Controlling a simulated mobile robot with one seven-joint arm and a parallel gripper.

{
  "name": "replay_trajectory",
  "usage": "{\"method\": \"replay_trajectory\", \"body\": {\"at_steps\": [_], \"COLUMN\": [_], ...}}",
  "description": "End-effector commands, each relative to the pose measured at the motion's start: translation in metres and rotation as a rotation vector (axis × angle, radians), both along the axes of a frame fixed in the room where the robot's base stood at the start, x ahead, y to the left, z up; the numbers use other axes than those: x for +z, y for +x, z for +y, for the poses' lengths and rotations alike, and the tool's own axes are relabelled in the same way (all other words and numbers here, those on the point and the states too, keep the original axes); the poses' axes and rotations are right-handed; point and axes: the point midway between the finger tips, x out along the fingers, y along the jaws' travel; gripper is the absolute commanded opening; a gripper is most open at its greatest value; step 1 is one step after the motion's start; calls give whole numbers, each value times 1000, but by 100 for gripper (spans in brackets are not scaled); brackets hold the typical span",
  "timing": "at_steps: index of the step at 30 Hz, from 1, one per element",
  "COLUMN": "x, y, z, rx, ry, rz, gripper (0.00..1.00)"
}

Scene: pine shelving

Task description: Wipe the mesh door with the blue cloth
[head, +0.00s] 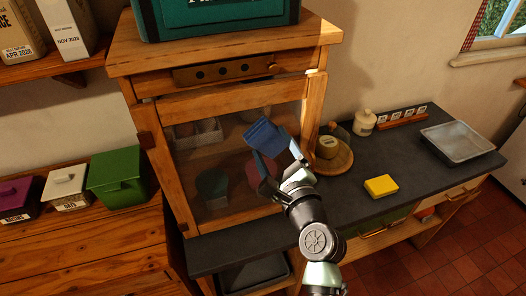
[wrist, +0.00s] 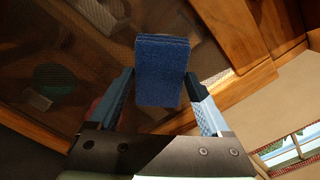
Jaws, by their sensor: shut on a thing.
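The mesh door (head: 225,155) is the wood-framed front of the pine cabinet, and it appears closed. Dim items show through its mesh. The blue cloth (head: 268,136) is a folded pad held in my gripper (head: 278,160) in front of the door's right half. In the wrist view the cloth (wrist: 160,72) sits between the two fingers of my gripper (wrist: 160,85), with the mesh door (wrist: 70,50) behind it. I cannot tell whether the cloth touches the mesh. Part of the door is hidden behind my gripper and the cloth.
A dark counter (head: 340,215) runs right of the cabinet. It holds a yellow sponge (head: 381,186), a cheese on a round wooden board (head: 330,160), a lidded jar (head: 364,122), and a metal tray (head: 457,145). A green bin (head: 117,178) stands left of the cabinet.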

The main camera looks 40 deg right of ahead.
Motion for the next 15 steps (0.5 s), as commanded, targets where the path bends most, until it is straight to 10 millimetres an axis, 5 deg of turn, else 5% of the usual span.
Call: {"method": "replay_trajectory", "body": {"at_steps": [15], "x": [2], "y": [2], "z": [-6], "rx": [4], "ry": [0], "rz": [0], "gripper": [37]}}
